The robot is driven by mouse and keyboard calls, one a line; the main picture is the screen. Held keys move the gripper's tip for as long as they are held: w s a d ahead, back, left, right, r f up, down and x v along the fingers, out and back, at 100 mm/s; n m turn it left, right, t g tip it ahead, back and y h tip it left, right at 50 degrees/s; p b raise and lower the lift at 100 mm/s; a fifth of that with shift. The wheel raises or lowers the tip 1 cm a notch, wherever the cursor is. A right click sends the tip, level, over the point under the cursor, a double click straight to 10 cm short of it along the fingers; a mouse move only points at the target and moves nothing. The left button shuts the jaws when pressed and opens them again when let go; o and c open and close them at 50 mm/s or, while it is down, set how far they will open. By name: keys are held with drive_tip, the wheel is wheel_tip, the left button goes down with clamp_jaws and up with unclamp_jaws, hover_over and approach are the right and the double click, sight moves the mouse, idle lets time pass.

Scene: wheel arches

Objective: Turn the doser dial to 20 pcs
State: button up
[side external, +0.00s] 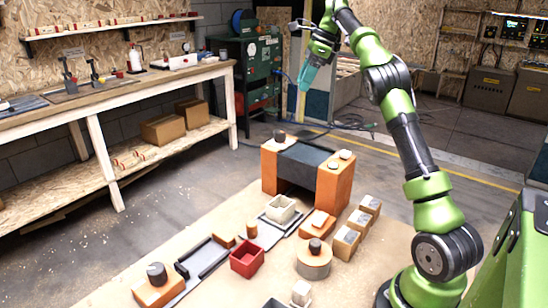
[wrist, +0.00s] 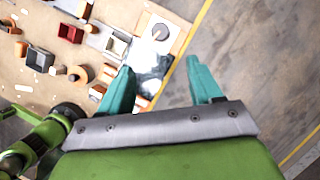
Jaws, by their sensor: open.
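No dial is readable as the doser's, and no "20 pcs" mark can be made out. Several dark knobs could be it: one on an orange block (side external: 157,292) at the front left, one on a round tan drum (side external: 313,265) at front centre, and one on top of the orange arch (side external: 340,188). The drum also shows in the wrist view (wrist: 77,76). My gripper (side external: 306,80) is raised high above and behind the arch, well apart from everything. Its teal fingers (wrist: 168,84) are spread with nothing between them.
A red bin (side external: 247,262), a white bin (side external: 279,211) and tan boxes (side external: 346,242) stand between the knobs on the tan table (side external: 215,290). A dark rail tray (side external: 203,258) lies front left. A wooden workbench (side external: 105,95) stands behind at left. The air around my gripper is clear.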

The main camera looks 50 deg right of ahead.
wheel_tip(320, 180, down, 4)
drive_tip(key=s+d+n+h, duration=0.1)
drive_tip(key=s+d+n, duration=0.15)
drive_tip(key=n, duration=0.25)
drive_tip(key=s+a+f+n+t, duration=0.1)
drive_tip(key=s+a+f+n, duration=0.1)
drive_tip(key=s+a+n, duration=0.3)
drive_tip(key=s+a+f+n+t, duration=0.1)
drive_tip(key=s+a+n, duration=0.4)
drive_tip(key=a, duration=0.9)
drive_tip(key=s+a+f+n, duration=0.2)
drive_tip(key=s+a+n, duration=0.4)
drive_tip(key=a, duration=0.4)
drive_tip(key=shift+a+f+n+t, duration=0.15)
drive_tip(key=shift+f+n+t, duration=0.25)
drive_tip(key=shift+n, duration=0.5)
